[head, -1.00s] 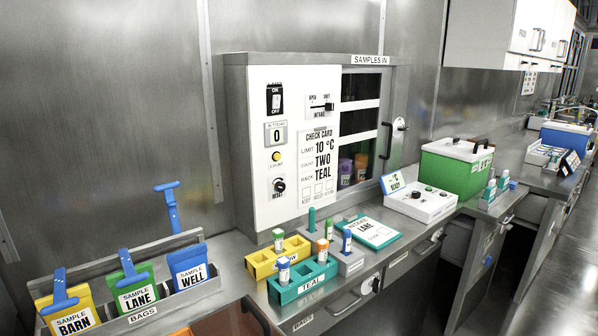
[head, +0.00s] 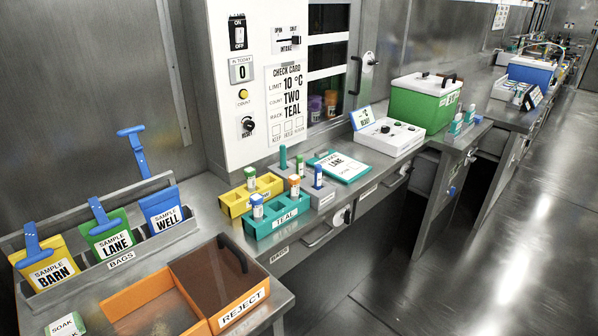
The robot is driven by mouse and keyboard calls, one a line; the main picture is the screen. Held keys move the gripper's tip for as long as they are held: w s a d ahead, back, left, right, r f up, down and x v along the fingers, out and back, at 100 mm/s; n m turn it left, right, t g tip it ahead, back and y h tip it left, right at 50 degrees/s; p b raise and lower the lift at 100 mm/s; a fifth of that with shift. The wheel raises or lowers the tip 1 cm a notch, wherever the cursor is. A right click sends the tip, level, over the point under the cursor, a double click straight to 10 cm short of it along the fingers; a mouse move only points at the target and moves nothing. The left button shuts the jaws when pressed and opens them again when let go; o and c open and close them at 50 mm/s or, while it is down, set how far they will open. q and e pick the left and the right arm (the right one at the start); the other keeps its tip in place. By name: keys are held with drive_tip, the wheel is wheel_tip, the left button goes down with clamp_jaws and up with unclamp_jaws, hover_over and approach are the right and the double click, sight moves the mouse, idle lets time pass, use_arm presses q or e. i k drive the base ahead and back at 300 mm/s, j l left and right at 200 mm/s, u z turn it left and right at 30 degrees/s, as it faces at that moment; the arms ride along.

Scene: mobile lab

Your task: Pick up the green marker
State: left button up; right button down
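A plain green upright stick (head: 283,158), possibly the green marker, stands behind the racks on the counter. A short green-topped piece (head: 301,168) and a blue-topped piece (head: 318,176) stand at a grey block (head: 322,197) just right of it. Another green-capped tube (head: 250,178) stands in the yellow rack (head: 234,204). I cannot tell for sure which green item is the marker. Neither of my grippers is in view.
The teal rack (head: 286,224) holds a blue-capped tube (head: 257,206) and an orange-capped tube (head: 294,186). A clipboard (head: 340,167) lies to the right. The orange reject bin (head: 243,312) and bags rack (head: 150,248) are at left. Floor (head: 480,240) is clear at right.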

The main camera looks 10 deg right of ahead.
sight(299, 158)
drive_tip(key=u, duration=0.6)
drive_tip(key=i+l+u, duration=0.1)
drive_tip(key=l+u, duration=0.6)
drive_tip(key=l, duration=0.25)
drive_tip(key=l+u, duration=0.3)
drive_tip(key=l, duration=0.2)
drive_tip(key=i, duration=0.05)
